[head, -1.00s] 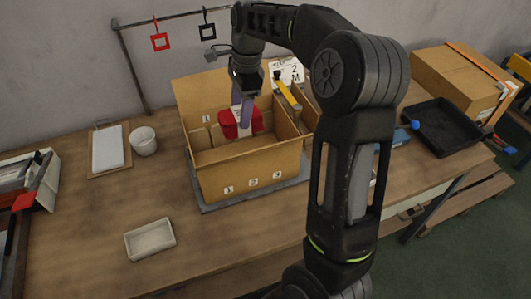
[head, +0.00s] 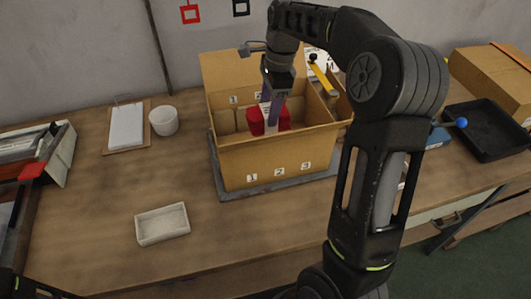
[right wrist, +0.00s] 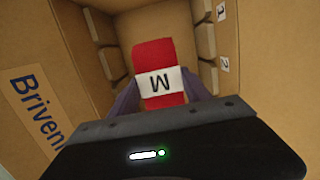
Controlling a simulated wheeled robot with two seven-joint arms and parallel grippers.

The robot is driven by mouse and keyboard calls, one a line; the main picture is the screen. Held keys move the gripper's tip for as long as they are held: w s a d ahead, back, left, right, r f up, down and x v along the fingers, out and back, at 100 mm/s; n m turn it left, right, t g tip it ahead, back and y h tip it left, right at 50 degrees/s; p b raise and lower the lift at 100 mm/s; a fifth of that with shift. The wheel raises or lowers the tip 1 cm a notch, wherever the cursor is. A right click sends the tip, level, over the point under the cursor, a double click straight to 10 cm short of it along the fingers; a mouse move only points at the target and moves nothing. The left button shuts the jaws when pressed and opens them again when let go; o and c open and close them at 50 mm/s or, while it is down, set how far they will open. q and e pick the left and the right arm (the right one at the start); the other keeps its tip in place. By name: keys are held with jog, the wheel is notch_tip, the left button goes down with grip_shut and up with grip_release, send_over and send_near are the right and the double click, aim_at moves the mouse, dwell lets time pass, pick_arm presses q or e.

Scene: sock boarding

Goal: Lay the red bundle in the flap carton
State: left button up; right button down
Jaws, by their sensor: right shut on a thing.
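The red bundle (head: 284,118) has a white band, and the right wrist view shows a letter M on the band of the bundle (right wrist: 154,58). My right gripper (head: 272,108) points down into the flap carton and is shut on the bundle. The flap carton (head: 268,162) is open brown cardboard with labels 1, 2 and 3 on its front. The bundle is inside the carton's walls; its underside is hidden, so I cannot tell whether it touches the floor. In the right wrist view the carton's inner wall (right wrist: 268,70) shows notched dividers. My left gripper is not in view.
The carton stands on a grey mat (head: 232,192). A white tray (head: 162,223), a white cup (head: 164,121) and a clipboard (head: 127,128) are to its left. A black tray (head: 490,130) and another carton (head: 485,75) are at right. The table front is clear.

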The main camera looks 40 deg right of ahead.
aim_at(269, 133)
jog(key=shift+r, duration=0.1)
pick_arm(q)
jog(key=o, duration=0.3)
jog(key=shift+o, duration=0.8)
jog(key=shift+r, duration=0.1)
pick_arm(e)
jog(key=shift+f, duration=0.25)
pick_arm(q)
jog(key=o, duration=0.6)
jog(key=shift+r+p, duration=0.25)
jog(key=shift+p, duration=0.1)
pick_arm(e)
notch_tip(269, 133, down, 5)
jog(key=shift+f, duration=0.15)
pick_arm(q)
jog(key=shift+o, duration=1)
pick_arm(e)
jog(key=shift+f, duration=0.25)
notch_tip(269, 133, down, 4)
jog(key=shift+r, duration=0.25)
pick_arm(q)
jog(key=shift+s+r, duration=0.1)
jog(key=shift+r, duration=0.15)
pick_arm(e)
jog(key=shift+f, duration=0.1)
jog(key=shift+f, duration=0.1)
